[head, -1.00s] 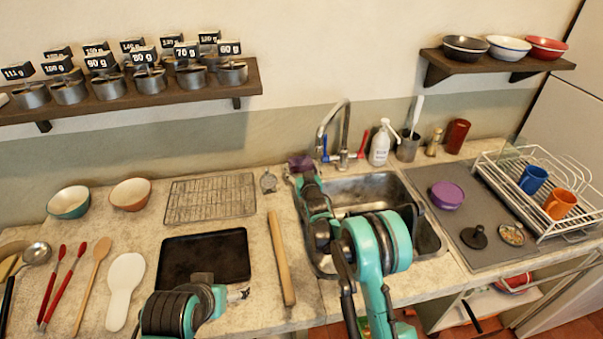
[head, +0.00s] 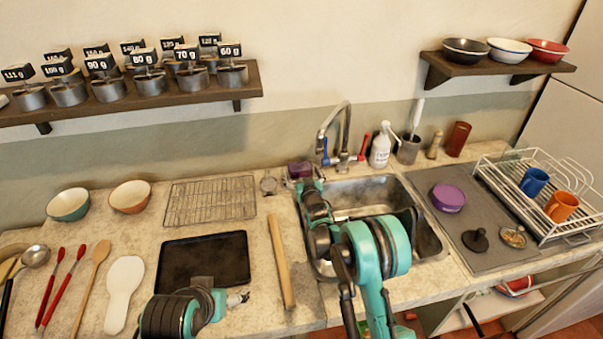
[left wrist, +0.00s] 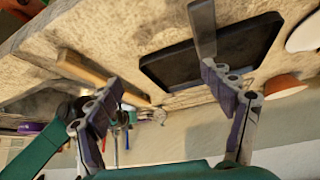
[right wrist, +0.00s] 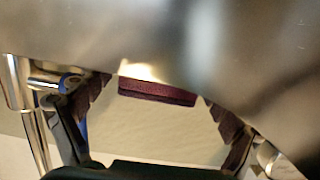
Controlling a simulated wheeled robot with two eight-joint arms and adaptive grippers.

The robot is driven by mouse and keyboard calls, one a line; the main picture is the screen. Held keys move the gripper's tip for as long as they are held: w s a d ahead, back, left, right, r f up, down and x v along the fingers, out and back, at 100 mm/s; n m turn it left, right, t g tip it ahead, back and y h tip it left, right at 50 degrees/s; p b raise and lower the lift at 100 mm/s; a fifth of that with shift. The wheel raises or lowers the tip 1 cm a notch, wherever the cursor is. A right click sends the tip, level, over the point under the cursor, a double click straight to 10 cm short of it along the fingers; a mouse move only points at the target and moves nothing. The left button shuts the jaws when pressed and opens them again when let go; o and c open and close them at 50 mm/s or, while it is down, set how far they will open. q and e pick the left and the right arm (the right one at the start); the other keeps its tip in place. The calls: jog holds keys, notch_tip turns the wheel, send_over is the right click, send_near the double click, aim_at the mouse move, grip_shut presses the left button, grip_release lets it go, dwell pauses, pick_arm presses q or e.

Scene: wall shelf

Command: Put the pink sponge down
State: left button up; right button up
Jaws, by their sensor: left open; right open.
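The sponge (head: 300,169), dark purplish pink, is on the counter behind the left back corner of the sink. My right gripper (head: 309,184) is just in front of it, partly hidden by my arm. In the right wrist view the sponge (right wrist: 157,92) shows between the two spread fingers, with a gap on each side. The right gripper is open; how far the fingers reach past the sponge is unclear. My left gripper (head: 240,298) is open and empty above the front counter, near the black tray (head: 205,258); its spread fingers show in the left wrist view (left wrist: 160,90).
The steel sink (head: 365,190) lies under my right arm, with the faucet (head: 340,135) behind it, right of the sponge. A small round dial (head: 268,183) and a wire rack (head: 210,199) are to the left. A rolling pin (head: 281,262) lies left of the sink.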

jog(key=p+v, duration=0.2)
jog(key=v, duration=1)
jog(key=s+d+r+m+g+h, duration=0.15)
jog(key=s+d+r+g, duration=0.25)
jog(key=s+d+r, duration=0.85)
pick_arm(q)
notch_tip(320, 180, up, 2)
jog(key=shift+r, duration=0.2)
pick_arm(e)
jog(key=s+d+f+g, duration=0.1)
jog(key=s+f+g, duration=0.1)
jog(key=s, duration=1.1)
jog(key=s+d+f+g+h, duration=0.1)
jog(key=s+d+f+g, duration=0.1)
jog(key=s, duration=1.1)
jog(key=shift+s+m+g, duration=0.2)
jog(key=shift+m+g, duration=0.15)
jog(key=shift+g, duration=0.15)
pick_arm(q)
jog(key=shift+o, duration=0.3)
pick_arm(e)
jog(key=shift+h, duration=0.25)
